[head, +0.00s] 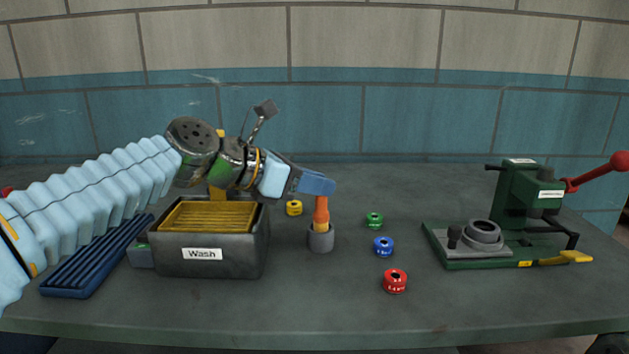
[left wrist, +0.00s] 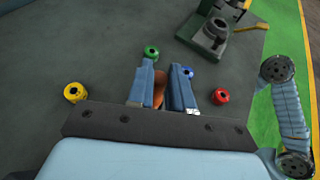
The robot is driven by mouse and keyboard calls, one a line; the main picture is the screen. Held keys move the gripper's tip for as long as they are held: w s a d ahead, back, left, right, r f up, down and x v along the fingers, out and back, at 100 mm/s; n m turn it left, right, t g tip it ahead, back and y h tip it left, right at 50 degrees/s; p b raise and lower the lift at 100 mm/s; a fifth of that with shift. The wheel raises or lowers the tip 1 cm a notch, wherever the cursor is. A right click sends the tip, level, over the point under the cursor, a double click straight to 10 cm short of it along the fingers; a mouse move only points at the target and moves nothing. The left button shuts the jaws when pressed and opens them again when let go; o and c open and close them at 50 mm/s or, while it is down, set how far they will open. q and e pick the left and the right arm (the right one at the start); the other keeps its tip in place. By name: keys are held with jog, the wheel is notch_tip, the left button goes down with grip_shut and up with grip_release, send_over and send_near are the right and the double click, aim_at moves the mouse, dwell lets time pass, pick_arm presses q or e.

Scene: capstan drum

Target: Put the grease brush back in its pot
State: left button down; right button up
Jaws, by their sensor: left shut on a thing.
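The grease brush (head: 321,212) has an orange handle and a yellow lower part. It stands about upright, with its lower end at the mouth of the small grey pot (head: 320,240). The bristles are hidden, and I cannot tell how deep they sit. My left gripper (head: 319,186) is shut on the top of the handle, above the pot. In the left wrist view, the brown-orange handle (left wrist: 159,88) shows between the fingers of my left gripper (left wrist: 162,92); the pot cannot be made out there. My right gripper is not in view.
A grey wash tank (head: 210,262) stands left of the pot, beside a blue ribbed tray (head: 92,262). Yellow (head: 294,208), green (head: 374,219), blue (head: 383,246) and red (head: 395,281) rings lie around the pot. A green press (head: 525,205) stands at right. The front middle is clear.

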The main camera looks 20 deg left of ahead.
pick_arm(q)
jog(key=shift+f+b, duration=0.3)
jog(key=shift+f, duration=0.9)
dwell(1.5)
jog(key=shift+p, duration=0.3)
dwell(0.4)
jog(key=c, duration=0.9)
grip_release()
jog(key=shift+c, duration=0.2)
jog(key=v, duration=1.3)
jog(key=shift+w, duration=0.1)
jog(key=shift+s+a+r, duration=0.25)
jog(key=shift+s+a, duration=0.05)
jog(key=shift+s, duration=0.05)
